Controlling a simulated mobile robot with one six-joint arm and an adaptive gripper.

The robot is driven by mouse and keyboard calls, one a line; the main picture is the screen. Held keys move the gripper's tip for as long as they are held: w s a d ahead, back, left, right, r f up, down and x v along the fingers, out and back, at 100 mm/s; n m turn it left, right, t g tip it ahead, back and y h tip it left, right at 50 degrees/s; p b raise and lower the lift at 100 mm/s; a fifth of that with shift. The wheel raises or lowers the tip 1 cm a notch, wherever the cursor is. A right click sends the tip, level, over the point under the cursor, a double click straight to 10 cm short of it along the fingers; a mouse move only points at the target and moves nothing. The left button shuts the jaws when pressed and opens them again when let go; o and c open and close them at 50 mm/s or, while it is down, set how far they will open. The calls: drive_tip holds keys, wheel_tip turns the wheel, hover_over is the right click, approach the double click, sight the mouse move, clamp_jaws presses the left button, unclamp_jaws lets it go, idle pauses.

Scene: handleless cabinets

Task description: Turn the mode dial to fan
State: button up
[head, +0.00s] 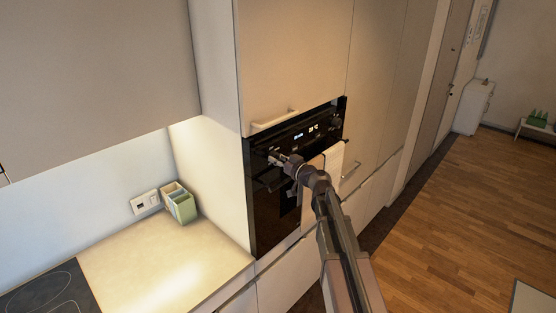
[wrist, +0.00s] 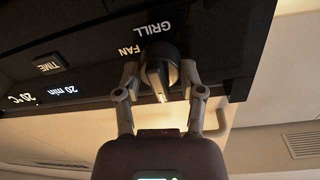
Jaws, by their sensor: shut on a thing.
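The mode dial (wrist: 158,70) is a dark round knob with a raised grip bar on the black oven panel. It shows in the wrist view, which sees the panel upside down. The printed words GRILL (wrist: 153,29) and FAN (wrist: 129,49) stand beside it. My gripper (wrist: 160,78) has one finger on each side of the dial and is shut on it. A pale mark shows on the grip bar's near end; which mode it points at is unclear. In the head view my gripper (head: 274,158) is at the oven's left front, and hides the dial there.
The black oven (head: 262,220) is built into tall pale cabinets. A light towel (head: 333,160) hangs at its front, right of my gripper. A handle (head: 274,119) sits above the oven. The counter (head: 125,268) on the left holds a small green container (head: 183,208). Open wooden floor lies right.

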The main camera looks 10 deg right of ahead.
drive_tip(key=shift+m, duration=0.4)
drive_tip(key=m, duration=0.5)
drive_tip(key=shift+r+p, duration=0.1)
drive_tip(key=shift+p, duration=0.2)
drive_tip(key=m+g, duration=0.1)
drive_tip(key=m, duration=0.5)
drive_tip(key=shift+w, duration=0.1)
drive_tip(key=m, duration=1.1)
drive_tip(key=shift+y, duration=0.3)
drive_tip(key=o, duration=1.2)
drive_tip(key=shift+c, duration=0.2)
